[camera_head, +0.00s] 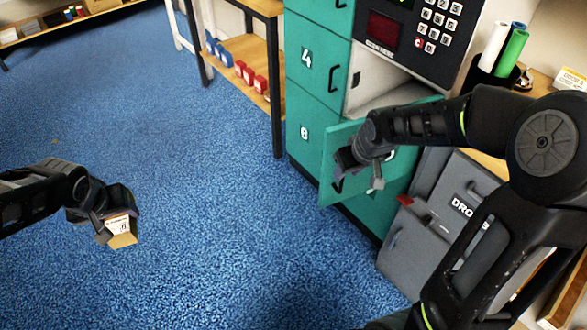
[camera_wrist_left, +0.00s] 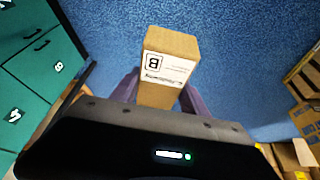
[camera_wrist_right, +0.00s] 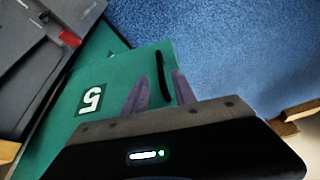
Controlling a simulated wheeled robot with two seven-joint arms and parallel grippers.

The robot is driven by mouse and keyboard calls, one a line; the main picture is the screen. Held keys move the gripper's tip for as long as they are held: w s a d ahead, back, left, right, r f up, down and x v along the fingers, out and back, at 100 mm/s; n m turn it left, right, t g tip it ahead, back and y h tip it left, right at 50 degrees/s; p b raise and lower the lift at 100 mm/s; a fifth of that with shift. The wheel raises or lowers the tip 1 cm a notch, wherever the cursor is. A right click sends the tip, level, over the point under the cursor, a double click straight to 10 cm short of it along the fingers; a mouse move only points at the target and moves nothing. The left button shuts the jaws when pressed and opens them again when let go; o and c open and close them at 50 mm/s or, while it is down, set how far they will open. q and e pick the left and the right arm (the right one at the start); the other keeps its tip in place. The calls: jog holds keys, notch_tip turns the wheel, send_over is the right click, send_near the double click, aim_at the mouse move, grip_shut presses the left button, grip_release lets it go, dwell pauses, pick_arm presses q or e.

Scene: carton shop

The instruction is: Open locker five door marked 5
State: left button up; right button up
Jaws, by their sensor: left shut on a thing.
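The teal locker five door (camera_head: 333,141) stands swung open, out from the locker front, with its light compartment (camera_head: 376,78) exposed. Its number 5 label (camera_wrist_right: 90,99) and dark bar handle (camera_wrist_right: 162,76) show in the right wrist view. My right gripper (camera_head: 357,172) is at this door; its fingers (camera_wrist_right: 160,84) are spread, with the handle between their tips in the picture. I cannot tell whether they touch it. My left gripper (camera_head: 112,222) is shut on a small brown carton (camera_wrist_left: 170,50) with a white label reading B, held over the blue floor.
Locker doors 4 (camera_head: 318,63) and 8 (camera_head: 308,125) are shut. A keypad panel (camera_head: 415,35) is above. A grey drop bin (camera_head: 420,245) stands right of the lockers. A wooden shelf unit (camera_head: 258,55) is behind. Open blue floor (camera_head: 200,180) lies between the arms.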

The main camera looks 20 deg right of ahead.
jog(key=v, duration=0.9)
jog(key=shift+r, duration=0.1)
jog(key=s+a+f+g+y, duration=0.1)
jog(key=s+a+f+y, duration=0.15)
jog(key=a+f, duration=0.95)
jog(key=s+a+f+g+y, duration=0.1)
jog(key=s+a+f+g, duration=0.15)
jog(key=a+f, duration=0.9)
jog(key=s+a+f+m, duration=0.1)
jog(key=s+a+f, duration=0.2)
jog(key=s+f, duration=0.8)
jog(key=shift+m+y, duration=0.3)
jog(key=shift+y, duration=0.05)
